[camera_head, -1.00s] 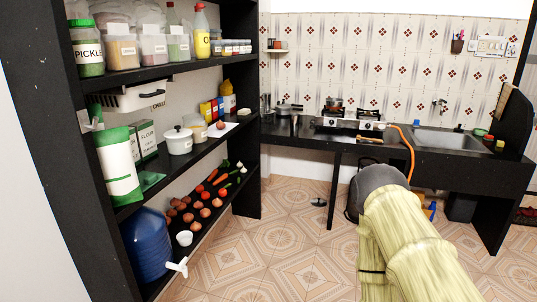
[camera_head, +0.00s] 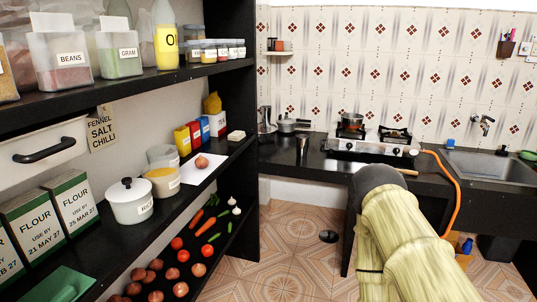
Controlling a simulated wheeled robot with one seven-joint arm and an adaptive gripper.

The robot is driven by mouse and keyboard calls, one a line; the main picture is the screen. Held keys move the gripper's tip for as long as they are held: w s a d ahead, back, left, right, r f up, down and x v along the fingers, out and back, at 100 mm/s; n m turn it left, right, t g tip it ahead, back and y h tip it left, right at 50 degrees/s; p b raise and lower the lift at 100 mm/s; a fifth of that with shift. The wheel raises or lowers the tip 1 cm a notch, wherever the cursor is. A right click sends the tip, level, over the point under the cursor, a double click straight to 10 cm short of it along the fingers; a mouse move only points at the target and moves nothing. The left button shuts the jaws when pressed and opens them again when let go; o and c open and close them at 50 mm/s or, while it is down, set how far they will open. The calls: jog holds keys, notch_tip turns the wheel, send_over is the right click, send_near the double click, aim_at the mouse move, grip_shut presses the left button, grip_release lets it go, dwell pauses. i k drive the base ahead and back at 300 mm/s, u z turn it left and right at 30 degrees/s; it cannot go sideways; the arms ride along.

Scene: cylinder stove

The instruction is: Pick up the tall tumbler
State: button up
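My arm, in a pale yellow sleeve with a dark grey end, reaches up from the lower right toward the counter. My gripper's fingers do not show. The dark end of my arm appears in front of the counter, right of the tumbler, and nothing is seen held.
An orange hose (camera_head: 457,195) hangs by the sink (camera_head: 490,167). A loaded black shelf (camera_head: 130,75) fills the left. Tiled floor (camera_head: 290,235) is open between.

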aim_at(302, 140)
jog(key=i, duration=2.9)
jog(key=z, duration=1.15)
